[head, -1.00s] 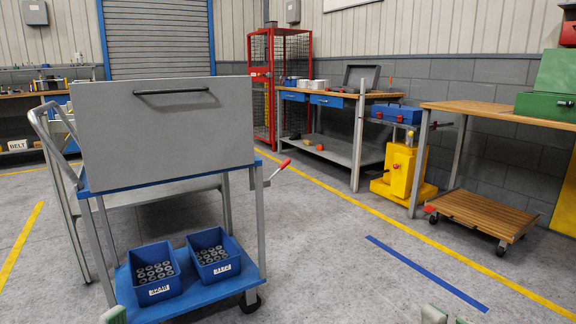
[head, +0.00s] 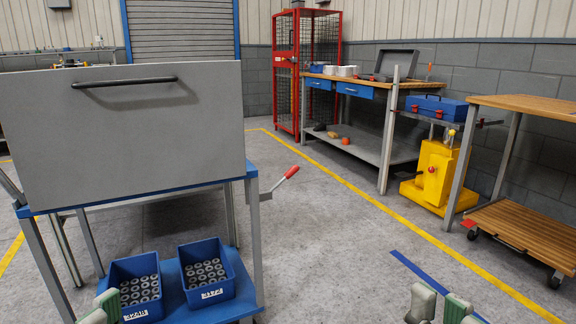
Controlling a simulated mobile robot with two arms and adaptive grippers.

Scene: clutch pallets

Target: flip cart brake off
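The cart (head: 250,236) stands at the left, with a blue frame, grey posts and a large grey panel (head: 130,130) with a black handle on top. A brake lever (head: 281,183) with a red grip sticks out from the cart's right side, angled up and to the right. My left gripper (head: 102,309) shows only partly at the bottom edge, in front of the cart's lower shelf; its opening is unclear. My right gripper (head: 440,308) is at the bottom edge, right of the cart, open and empty. Both grippers are apart from the lever.
Two blue bins (head: 206,280) of round metal parts sit on the cart's lower shelf. The floor right of the cart is clear. A workbench (head: 350,146), a yellow jack (head: 436,176) and a wooden dolly (head: 520,232) stand farther back and right. A red cage (head: 306,70) is behind.

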